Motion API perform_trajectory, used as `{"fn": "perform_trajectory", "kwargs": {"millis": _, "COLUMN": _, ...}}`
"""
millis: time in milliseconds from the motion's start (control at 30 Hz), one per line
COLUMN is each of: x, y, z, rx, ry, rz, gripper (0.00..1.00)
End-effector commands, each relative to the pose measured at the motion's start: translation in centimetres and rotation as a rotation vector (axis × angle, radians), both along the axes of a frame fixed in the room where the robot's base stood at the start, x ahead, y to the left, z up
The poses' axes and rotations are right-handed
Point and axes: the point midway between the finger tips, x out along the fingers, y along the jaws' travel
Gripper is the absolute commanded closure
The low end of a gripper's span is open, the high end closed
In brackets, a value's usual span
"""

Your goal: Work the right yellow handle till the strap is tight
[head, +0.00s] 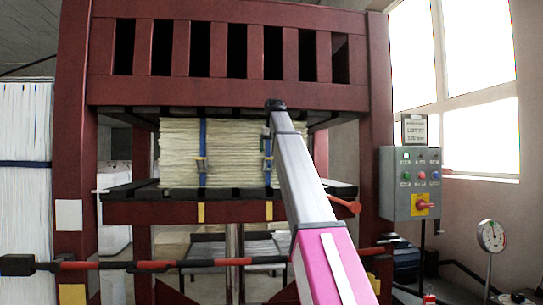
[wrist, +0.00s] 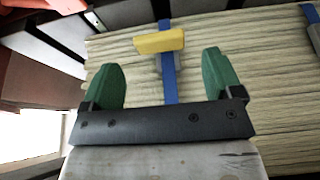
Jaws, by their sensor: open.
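The right yellow handle (wrist: 160,42) sits on a blue strap (wrist: 169,85) that runs across a stack of pale folded cloth (wrist: 130,50). My gripper (wrist: 160,60) is open, with one green finger on each side of the strap. The handle lies just beyond the fingertips, roughly centred between them, with nothing held. In the head view the right strap (head: 267,170) and its handle (head: 268,157) show beside my arm, which partly covers that area. I cannot tell how tight the right strap is.
The cloth stack stands on a dark platen (head: 130,193) inside a red press frame (head: 77,150). A grey control box (head: 410,182) is at the right. A red and black bar (head: 105,265) crosses low in front. A round gauge (head: 490,236) stands at the far right.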

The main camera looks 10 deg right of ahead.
Motion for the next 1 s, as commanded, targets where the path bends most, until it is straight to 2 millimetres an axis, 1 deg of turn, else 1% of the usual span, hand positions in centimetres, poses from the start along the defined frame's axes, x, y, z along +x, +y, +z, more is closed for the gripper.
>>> {"fn": "perform_trajectory", "kwargs": {"millis": 33, "x": 0.2, "y": 0.0, "z": -0.8, "rx": 0.0, "ry": 0.0, "rz": 0.0, "gripper": 0.15}}
{"fn": "perform_trajectory", "kwargs": {"millis": 100, "x": 0.6, "y": 0.0, "z": -1.6, "rx": 0.0, "ry": 0.0, "rz": 0.0, "gripper": 0.15}}
{"fn": "perform_trajectory", "kwargs": {"millis": 233, "x": 1.1, "y": 0.0, "z": -2.7, "rx": 0.0, "ry": 0.001, "rz": 0.0, "gripper": 0.15}}
{"fn": "perform_trajectory", "kwargs": {"millis": 400, "x": 1.3, "y": 0.0, "z": -3.1, "rx": 0.0, "ry": -0.001, "rz": 0.0, "gripper": 0.15}}
{"fn": "perform_trajectory", "kwargs": {"millis": 600, "x": 1.3, "y": 0.0, "z": -3.1, "rx": 0.0, "ry": -0.001, "rz": 0.0, "gripper": 0.15}}
{"fn": "perform_trajectory", "kwargs": {"millis": 633, "x": 1.3, "y": 0.0, "z": -3.1, "rx": 0.0, "ry": -0.001, "rz": 0.0, "gripper": 0.18}}
{"fn": "perform_trajectory", "kwargs": {"millis": 667, "x": 1.3, "y": 0.0, "z": -3.1, "rx": 0.0, "ry": -0.001, "rz": 0.0, "gripper": 0.28}}
{"fn": "perform_trajectory", "kwargs": {"millis": 700, "x": 1.3, "y": 0.0, "z": -3.1, "rx": 0.0, "ry": -0.001, "rz": 0.0, "gripper": 0.41}}
{"fn": "perform_trajectory", "kwargs": {"millis": 767, "x": 1.3, "y": 0.0, "z": -3.1, "rx": 0.0, "ry": -0.001, "rz": 0.0, "gripper": 0.6}}
{"fn": "perform_trajectory", "kwargs": {"millis": 800, "x": 1.3, "y": 0.0, "z": -3.1, "rx": 0.0, "ry": -0.001, "rz": 0.0, "gripper": 0.73}}
{"fn": "perform_trajectory", "kwargs": {"millis": 833, "x": 1.3, "y": 0.0, "z": -3.1, "rx": 0.0, "ry": -0.001, "rz": 0.0, "gripper": 0.83}}
{"fn": "perform_trajectory", "kwargs": {"millis": 1000, "x": 1.2, "y": 0.0, "z": -3.2, "rx": 0.0, "ry": -0.007, "rz": 0.0, "gripper": 0.84}}
